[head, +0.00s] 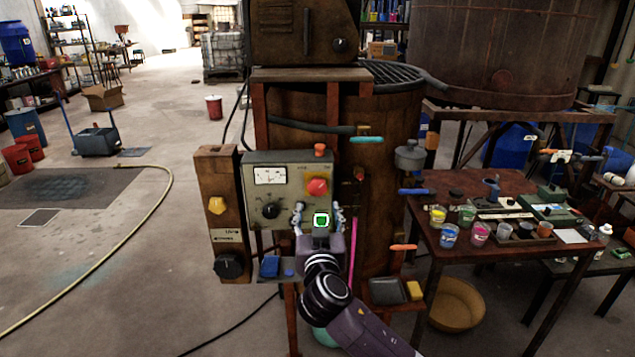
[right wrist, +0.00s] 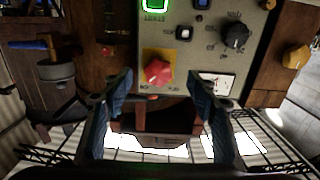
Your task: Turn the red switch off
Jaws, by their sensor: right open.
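The red switch (head: 317,187) is a red knob on the upper right of a grey control panel (head: 285,170). In the right wrist view, the red switch (right wrist: 158,72) sits on a yellow plate, and the picture is upside down. A square green light (head: 321,220) glows below it; it also shows at the top of the wrist view (right wrist: 155,4). My right gripper (head: 319,209) is open and empty in front of the panel, just below the switch. Its fingers (right wrist: 160,85) flank the switch in the wrist view; contact cannot be told. My left gripper is out of view.
The panel also bears a black knob (head: 270,211) and a gauge (head: 269,176). A brown box with a yellow knob (head: 217,205) stands left of it. A rusty vat (head: 390,140) is behind. A table with paint cups (head: 475,240) stands right. Open floor lies left.

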